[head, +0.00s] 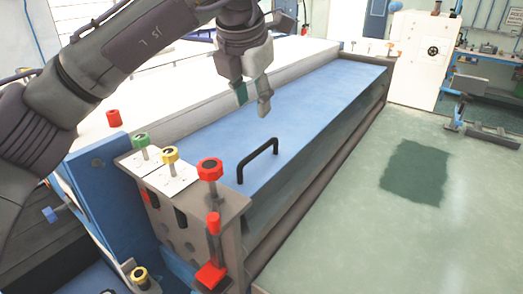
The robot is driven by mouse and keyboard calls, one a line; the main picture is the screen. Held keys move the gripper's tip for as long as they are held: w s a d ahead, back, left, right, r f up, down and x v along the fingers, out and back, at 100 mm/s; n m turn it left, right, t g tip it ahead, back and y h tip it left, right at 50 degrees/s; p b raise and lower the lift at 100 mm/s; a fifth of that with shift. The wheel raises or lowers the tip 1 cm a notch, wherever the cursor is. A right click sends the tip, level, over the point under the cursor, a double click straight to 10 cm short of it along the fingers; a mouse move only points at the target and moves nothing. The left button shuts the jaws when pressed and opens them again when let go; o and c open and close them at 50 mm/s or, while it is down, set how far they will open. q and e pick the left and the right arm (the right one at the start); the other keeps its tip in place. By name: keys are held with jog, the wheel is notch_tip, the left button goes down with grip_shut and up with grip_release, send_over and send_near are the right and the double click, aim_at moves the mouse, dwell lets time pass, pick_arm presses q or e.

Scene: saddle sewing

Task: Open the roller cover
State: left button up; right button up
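The roller cover (318,116) is a long blue panel that lies shut along the machine, running from the near end plate toward the far right. Its black handle (258,158) stands up from the near part of the cover. My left gripper (254,104) points down above the cover, a little beyond the handle and apart from it. Its two fingers are spread and nothing is between them. My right gripper is not in view.
The near end plate carries a red knob (210,170), a yellow knob (170,155) and a green knob (141,140). A white cabinet (422,60) stands at the far right. The green floor (400,240) on the right is clear apart from a dark patch.

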aim_at(260, 148)
pick_arm(q)
jog(key=p+x, duration=0.1)
jog(key=x, duration=0.3)
jog(key=p+x, duration=0.2)
jog(key=x, duration=0.3)
jog(key=p+x, duration=0.1)
jog(key=x, duration=0.3)
jog(key=shift+w+d+f, duration=0.1)
jog(key=shift+w+f, duration=0.1)
jog(key=shift+w, duration=0.25)
jog(key=shift+w+f+p, duration=0.15)
jog(key=shift+f+p, duration=0.2)
jog(key=shift+f, duration=0.3)
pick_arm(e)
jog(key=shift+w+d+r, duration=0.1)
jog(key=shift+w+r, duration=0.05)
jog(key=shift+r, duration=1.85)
pick_arm(q)
grip_shut()
